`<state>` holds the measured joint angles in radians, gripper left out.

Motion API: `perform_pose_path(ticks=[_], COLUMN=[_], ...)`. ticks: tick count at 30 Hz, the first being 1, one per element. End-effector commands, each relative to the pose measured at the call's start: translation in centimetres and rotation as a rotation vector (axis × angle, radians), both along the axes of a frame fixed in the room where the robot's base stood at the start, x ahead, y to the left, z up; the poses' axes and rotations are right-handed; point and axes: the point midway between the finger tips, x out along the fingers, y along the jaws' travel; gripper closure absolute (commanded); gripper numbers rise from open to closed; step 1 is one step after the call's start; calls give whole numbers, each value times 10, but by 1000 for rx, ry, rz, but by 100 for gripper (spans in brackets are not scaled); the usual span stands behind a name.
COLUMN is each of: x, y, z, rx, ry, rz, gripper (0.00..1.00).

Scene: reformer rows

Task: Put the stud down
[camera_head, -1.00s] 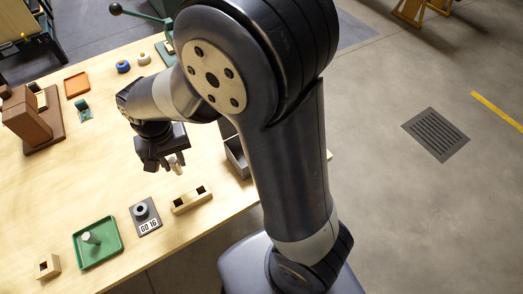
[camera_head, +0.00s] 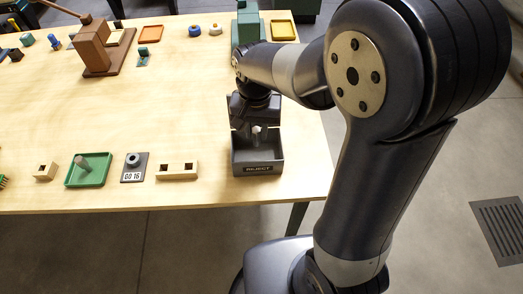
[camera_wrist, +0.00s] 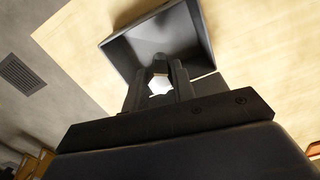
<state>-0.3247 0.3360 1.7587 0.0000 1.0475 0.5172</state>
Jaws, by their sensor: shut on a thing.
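My gripper (camera_head: 257,131) is above the grey bin (camera_head: 258,169) labelled REJECT, near the front right of the table. It is shut on a small pale stud (camera_head: 257,129). In the wrist view the stud (camera_wrist: 160,84) shows a light, many-sided end between the dark fingers, with the bin (camera_wrist: 204,28) behind it. The stud appears held over the bin's opening; I cannot tell how high.
A grey GO 16 gauge block (camera_head: 134,170) and a wooden two-hole block (camera_head: 177,170) stand left of the bin. A brown press (camera_head: 94,47) stands at the back left and a green fixture (camera_head: 247,27) behind my gripper. The table's middle is clear.

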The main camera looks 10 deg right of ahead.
Motion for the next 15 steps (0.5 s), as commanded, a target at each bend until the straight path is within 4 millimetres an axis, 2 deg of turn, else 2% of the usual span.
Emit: perform_pose_path(ticks=[3, 8, 15], x=[-1, 0, 0], y=[0, 0, 0], z=[-21, -36, -66], rx=[-1, -1, -1], ry=[3, 1, 1], rz=[0, 0, 0], gripper=[100, 100, 100])
